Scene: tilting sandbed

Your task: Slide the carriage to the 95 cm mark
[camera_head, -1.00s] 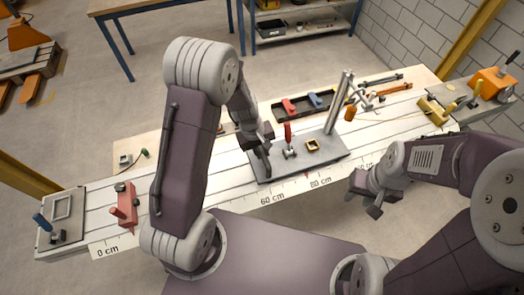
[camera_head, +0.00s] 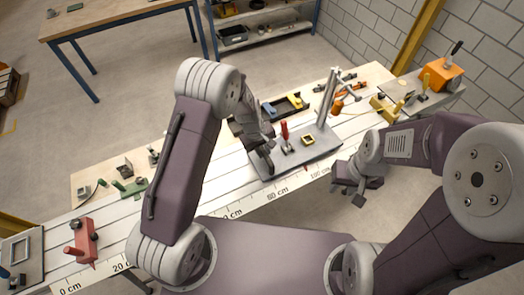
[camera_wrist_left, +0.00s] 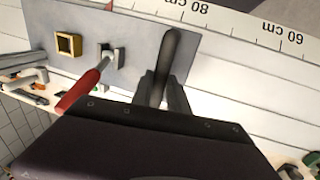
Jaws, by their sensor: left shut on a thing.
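My left gripper (camera_head: 268,166) is shut on a dark upright handle (camera_wrist_left: 167,55) at the carriage's left end. A small red pointer (camera_head: 306,168) at the carriage's front edge stands between the 80 cm mark (camera_head: 277,195) and the 100 cm mark (camera_head: 320,174), nearer 100. My right gripper (camera_head: 352,192) hangs in front of the bench, apart from the carriage; its jaws are unclear.
A red clamp (camera_head: 84,241) stands at the bench's left end. Past the carriage's right end are a yellow block (camera_head: 383,107) and an orange block (camera_head: 444,75). A tray with small parts (camera_head: 286,106) lies behind the carriage. Bare slats show left of the carriage.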

